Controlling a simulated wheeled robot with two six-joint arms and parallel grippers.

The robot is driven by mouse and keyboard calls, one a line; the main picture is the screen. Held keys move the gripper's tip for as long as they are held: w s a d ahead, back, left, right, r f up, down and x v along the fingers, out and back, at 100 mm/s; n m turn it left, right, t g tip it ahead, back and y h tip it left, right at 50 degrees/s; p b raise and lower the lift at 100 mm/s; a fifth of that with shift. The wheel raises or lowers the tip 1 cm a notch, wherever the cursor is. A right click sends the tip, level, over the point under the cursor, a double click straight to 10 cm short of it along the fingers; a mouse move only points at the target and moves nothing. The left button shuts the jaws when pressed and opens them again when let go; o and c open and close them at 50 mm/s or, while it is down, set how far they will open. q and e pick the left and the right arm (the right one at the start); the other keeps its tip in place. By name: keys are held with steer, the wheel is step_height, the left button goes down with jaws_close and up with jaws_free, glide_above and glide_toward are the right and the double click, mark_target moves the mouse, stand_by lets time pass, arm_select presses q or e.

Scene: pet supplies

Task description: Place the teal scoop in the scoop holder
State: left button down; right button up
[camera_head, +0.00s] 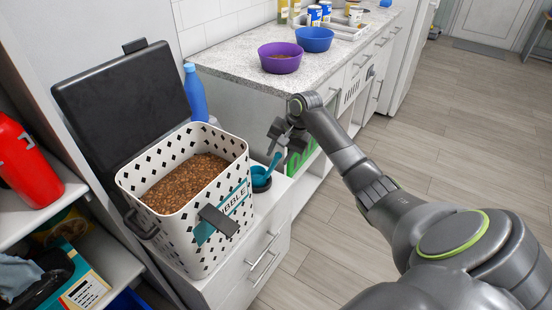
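The teal scoop (259,173) is beside the kibble bin, its bowl low at the dark round scoop holder (262,186) and its handle slanting up to the right. The bowl appears to sit in the holder's mouth; how deep it sits is hidden. My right gripper (284,143) is just above and to the right of the handle. Its two dark fingers are apart and nothing shows between them. I cannot tell whether a finger touches the handle tip. My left gripper is not in view.
The white patterned kibble bin (190,235) stands open and full on the white cabinet, its black lid (122,100) tilted back. A blue bottle (195,92) stands behind it. The counter holds a purple bowl (281,64) and a blue bowl (314,40). Floor at right is clear.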

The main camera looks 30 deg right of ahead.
steer(key=v, duration=0.8)
steer(key=shift+r+p, duration=0.25)
steer(key=shift+p, duration=0.15)
